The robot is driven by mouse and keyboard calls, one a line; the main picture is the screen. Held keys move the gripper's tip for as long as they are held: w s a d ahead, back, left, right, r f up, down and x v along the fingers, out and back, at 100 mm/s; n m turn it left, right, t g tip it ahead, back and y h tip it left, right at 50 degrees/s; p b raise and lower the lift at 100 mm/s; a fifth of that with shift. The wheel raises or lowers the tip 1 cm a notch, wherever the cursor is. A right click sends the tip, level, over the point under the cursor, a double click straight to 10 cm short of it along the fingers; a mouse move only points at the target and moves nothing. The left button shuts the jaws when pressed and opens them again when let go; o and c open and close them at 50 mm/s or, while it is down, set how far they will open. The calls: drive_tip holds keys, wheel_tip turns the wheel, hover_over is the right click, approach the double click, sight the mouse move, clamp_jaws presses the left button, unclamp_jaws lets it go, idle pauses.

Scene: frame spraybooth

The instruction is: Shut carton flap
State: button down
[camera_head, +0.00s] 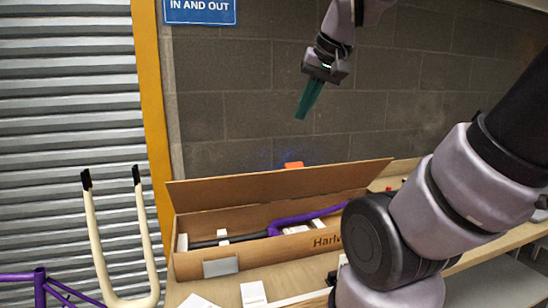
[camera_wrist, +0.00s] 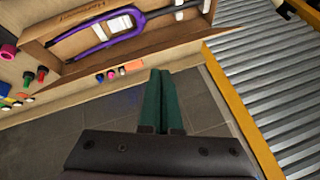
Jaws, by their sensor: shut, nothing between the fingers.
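The long brown carton (camera_head: 256,257) lies open on the bench. Its long flap (camera_head: 280,186) stands up along the back edge, leaning back toward the wall. Inside lie a purple fork (camera_head: 290,221) with a dark tube and white pieces. The carton's right end is hidden behind my arm. My gripper (camera_head: 302,117) hangs above and behind the flap, near the wall, apart from it. Its green fingers are together and empty. In the wrist view the fingers (camera_wrist: 160,72) point toward the carton, with the purple fork (camera_wrist: 97,33) showing in it.
The wooden bench (camera_head: 232,288) bears white papers (camera_head: 253,294) in front of the carton. A small orange thing (camera_head: 293,165) shows behind the flap. A block wall (camera_head: 230,90) is close behind. A cream fork (camera_head: 150,245) stands at left before a roller shutter (camera_head: 65,110) and yellow post (camera_head: 152,100).

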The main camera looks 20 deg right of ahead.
drive_tip(key=w+d+f+n+g+h, duration=0.1)
drive_tip(key=w+d+g, duration=0.15)
drive_tip(key=w, duration=0.65)
drive_tip(key=w+d+f+n+g, duration=0.1)
drive_tip(key=w+f+g, duration=0.15)
drive_tip(key=w, duration=0.55)
drive_tip(key=w+d+f+n+g+h, duration=0.1)
drive_tip(key=w+d+n+g, duration=0.15)
drive_tip(key=w, duration=0.65)
drive_tip(key=shift+m, duration=0.45)
drive_tip(key=s+f, duration=0.1)
drive_tip(key=f, duration=0.3)
drive_tip(key=s+f, duration=0.2)
drive_tip(key=f, duration=0.2)
drive_tip(key=s+f, duration=0.1)
drive_tip(key=f, duration=0.3)
drive_tip(key=shift+s+a+f, duration=0.1)
drive_tip(key=shift+s+a, duration=0.05)
drive_tip(key=shift+s, duration=0.2)
